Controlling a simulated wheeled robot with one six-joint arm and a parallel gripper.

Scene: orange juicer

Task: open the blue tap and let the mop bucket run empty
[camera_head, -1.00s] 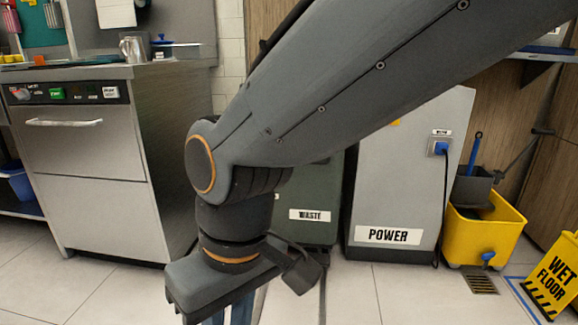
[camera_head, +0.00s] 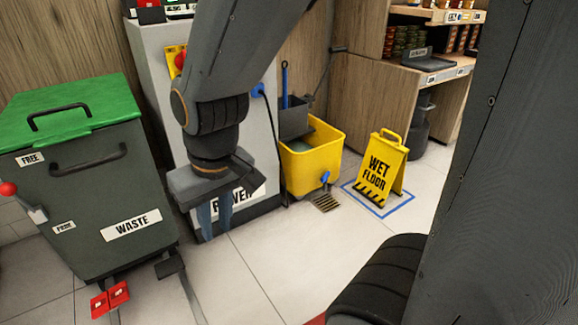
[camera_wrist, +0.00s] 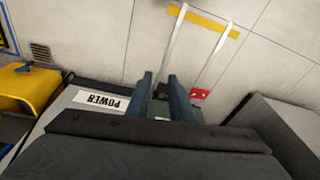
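The yellow mop bucket (camera_head: 312,165) stands on the floor right of the grey POWER cabinet, with greyish water showing inside. The blue tap (camera_head: 325,178) is low on its front, above a floor drain (camera_head: 325,202). My gripper (camera_head: 216,218) hangs in front of the POWER cabinet, left of the bucket and apart from it. Its two blue-grey fingers are spread apart and empty. In the wrist view the gripper (camera_wrist: 162,78) points at the floor, with a gap between the fingers. The bucket (camera_wrist: 28,88) shows there at the left edge; I cannot make out the tap's handle position.
A yellow WET FLOOR sign (camera_head: 382,168) stands right of the bucket inside blue floor tape. The POWER cabinet (camera_head: 150,60) has a cable. The tiles in front are clear.

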